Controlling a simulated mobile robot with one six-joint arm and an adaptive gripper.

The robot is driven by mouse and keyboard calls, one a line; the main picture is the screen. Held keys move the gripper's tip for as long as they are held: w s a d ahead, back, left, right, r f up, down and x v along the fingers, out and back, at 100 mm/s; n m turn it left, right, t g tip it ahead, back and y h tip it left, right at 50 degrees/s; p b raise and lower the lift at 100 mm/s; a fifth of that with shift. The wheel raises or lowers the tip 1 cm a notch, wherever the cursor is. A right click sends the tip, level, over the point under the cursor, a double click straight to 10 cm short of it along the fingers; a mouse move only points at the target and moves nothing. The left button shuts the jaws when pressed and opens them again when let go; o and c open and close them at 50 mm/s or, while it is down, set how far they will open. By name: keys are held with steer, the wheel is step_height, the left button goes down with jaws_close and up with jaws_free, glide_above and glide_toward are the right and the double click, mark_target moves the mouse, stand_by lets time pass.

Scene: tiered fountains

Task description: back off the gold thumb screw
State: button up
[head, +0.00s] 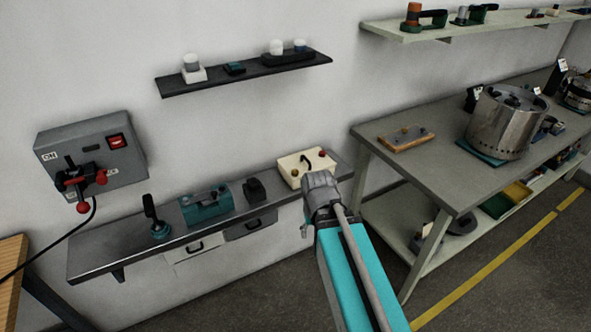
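A cream box (291,161) sits at the right end of the dark wall shelf. It carries a small gold-brown knob (294,173), a dark curved piece and a red knob (322,153). The gold-brown knob looks like the gold thumb screw, but it is too small to be sure. My arm reaches up from the bottom of the head view, and my gripper (318,182) is at the box's front right edge. The wrist hides part of the box. The fingers are not clear, so I cannot tell whether they touch anything.
A teal device (205,205), a black block (255,189) and a teal-based lever (158,229) share the shelf. A grey switch box (90,155) hangs left. The right workbench (455,175) holds a wooden board (400,141) and a steel drum (503,122). Another shelf (250,74) hangs above.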

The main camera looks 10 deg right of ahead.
mark_target(295, 171)
steer(key=w+r+m+p, duration=0.4)
steer(key=w, duration=0.5)
steer(key=w+r+m+p, duration=0.4)
steer(key=w+r+m, duration=0.1)
steer(key=w, duration=0.5)
steer(key=w+r+m+p, duration=0.4)
steer(key=w+p, duration=0.1)
steer(key=w, duration=0.5)
steer(key=shift+r, duration=0.3)
steer(key=shift+f, duration=0.15)
step_height(295, 171, down, 14)
steer(key=b, duration=1.3)
steer(key=shift+r+b, duration=0.25)
steer(key=shift+b, duration=0.05)
